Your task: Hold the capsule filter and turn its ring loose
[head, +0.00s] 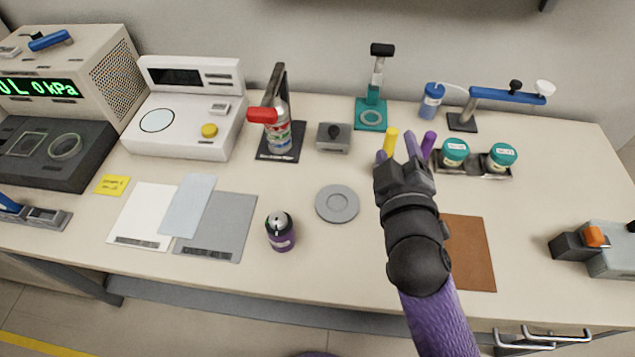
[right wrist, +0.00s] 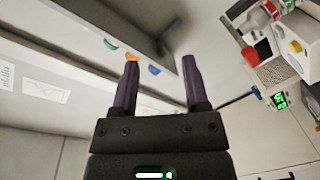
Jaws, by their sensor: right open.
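A short dark cylinder with a purple band and a silver top (head: 281,236) stands upright on the bench, left of the grey round disc; it may be the capsule filter, but I cannot tell its ring apart. My right gripper (head: 405,152) is over the bench to the right of the disc, well apart from the dark cylinder. In the right wrist view its two dark purple fingers (right wrist: 158,82) are spread, with nothing between them. My left gripper is not in view.
A grey disc (head: 337,204) lies mid-bench. A brown mat (head: 470,255) lies partly behind my right arm. Two teal-lidded jars (head: 455,151) (head: 502,156) stand in a tray behind. Bench front is fairly clear around the dark cylinder.

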